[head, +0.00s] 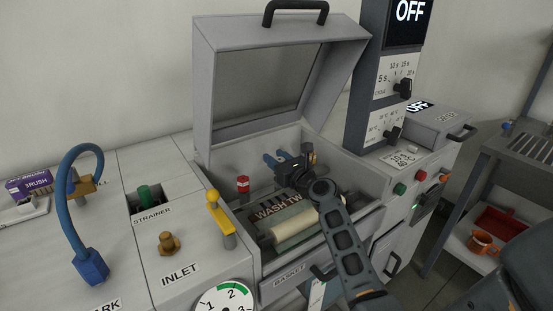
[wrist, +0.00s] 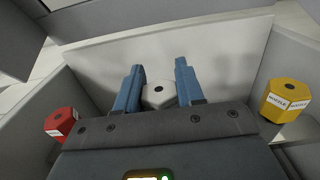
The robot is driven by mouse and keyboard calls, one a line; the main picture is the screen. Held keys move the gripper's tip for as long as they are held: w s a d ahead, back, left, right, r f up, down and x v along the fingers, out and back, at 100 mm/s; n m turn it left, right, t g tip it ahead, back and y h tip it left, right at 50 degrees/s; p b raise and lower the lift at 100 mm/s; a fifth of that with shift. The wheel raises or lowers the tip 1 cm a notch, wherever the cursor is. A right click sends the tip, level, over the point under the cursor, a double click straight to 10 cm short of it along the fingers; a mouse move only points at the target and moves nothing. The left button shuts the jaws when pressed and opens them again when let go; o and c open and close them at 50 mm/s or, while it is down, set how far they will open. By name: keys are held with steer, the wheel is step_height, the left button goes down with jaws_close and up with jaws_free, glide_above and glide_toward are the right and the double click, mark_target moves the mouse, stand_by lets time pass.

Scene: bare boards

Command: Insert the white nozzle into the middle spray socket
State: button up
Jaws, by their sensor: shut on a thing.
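My gripper (head: 275,158) reaches into the open washer tub, near its back wall. In the wrist view my gripper (wrist: 159,72) has its two blue fingers on either side of the white nozzle (wrist: 159,96), a hexagonal piece with a dark hole on top, and is shut on it. The nozzle stands between a red nozzle (wrist: 61,122) on the left and a yellow nozzle (wrist: 286,100) on the right. The red nozzle also shows in the head view (head: 243,184). The middle socket is hidden under the nozzle and gripper, so I cannot tell whether the nozzle is seated.
The washer lid (head: 270,75) stands open above the tub. A basket with a pale roller (head: 296,229) lies at the front of the tub. A yellow-handled valve (head: 217,212) stands at its left. The control column (head: 385,85) rises at the right.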

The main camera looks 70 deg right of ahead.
steer(key=shift+f+b, duration=0.7)
steer(key=shift+f, duration=0.25)
steer(key=o, duration=1.1)
steer(key=shift+r, duration=0.1)
steer(key=v, duration=0.7)
steer(key=shift+s+a, duration=0.2)
steer(key=shift+s, duration=0.15)
